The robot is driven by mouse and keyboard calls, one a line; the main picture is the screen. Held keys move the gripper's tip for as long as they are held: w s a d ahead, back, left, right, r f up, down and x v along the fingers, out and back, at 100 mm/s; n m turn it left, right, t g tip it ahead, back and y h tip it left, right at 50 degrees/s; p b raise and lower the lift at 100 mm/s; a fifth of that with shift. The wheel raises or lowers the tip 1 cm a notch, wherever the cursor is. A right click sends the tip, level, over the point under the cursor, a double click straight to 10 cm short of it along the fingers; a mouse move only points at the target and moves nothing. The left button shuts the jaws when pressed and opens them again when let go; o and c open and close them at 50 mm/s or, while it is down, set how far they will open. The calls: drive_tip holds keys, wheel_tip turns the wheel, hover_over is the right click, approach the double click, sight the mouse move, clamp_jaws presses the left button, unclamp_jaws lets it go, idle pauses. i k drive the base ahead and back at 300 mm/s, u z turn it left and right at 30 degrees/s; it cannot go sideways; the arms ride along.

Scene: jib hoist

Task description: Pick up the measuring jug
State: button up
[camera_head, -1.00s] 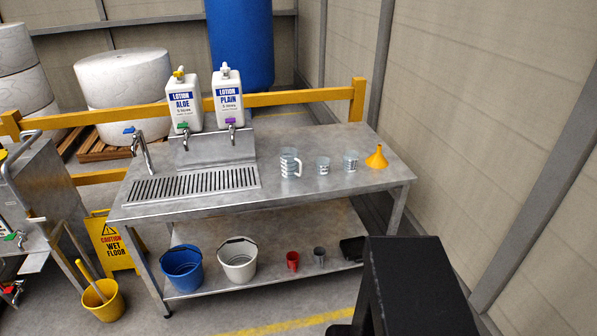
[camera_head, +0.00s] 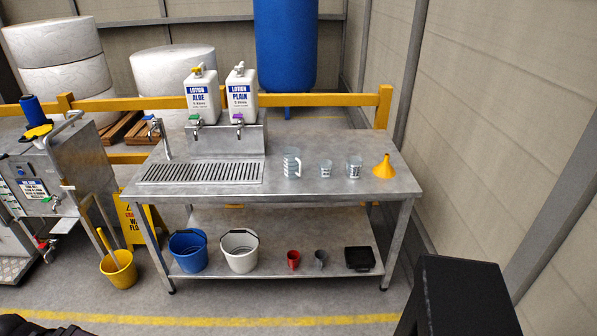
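The measuring jug (camera_head: 292,162) is a clear jug with a white handle on its right side and white markings. It stands upright on the steel bench top (camera_head: 230,195), right of the drain grille. Two clear beakers, one (camera_head: 326,168) and another (camera_head: 353,167), stand to its right. My gripper is not in view. A black part at the lower right and a dark shape at the lower left edge hide some of the floor.
A yellow funnel (camera_head: 384,168) stands at the bench's right end. Lotion containers (camera_head: 202,97) stand on a raised stand behind the grille. Buckets (camera_head: 188,251) and cups are on the lower shelf. A yellow mop bucket (camera_head: 119,268) and a metal cart (camera_head: 75,180) are at left. Floor before the bench is clear.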

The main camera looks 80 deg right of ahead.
sight(292, 164)
drive_tip(key=u, duration=0.1)
drive_tip(key=k, duration=0.85)
drive_tip(key=z, duration=2.95)
drive_tip(key=i, duration=0.6)
drive_tip(key=z, duration=0.05)
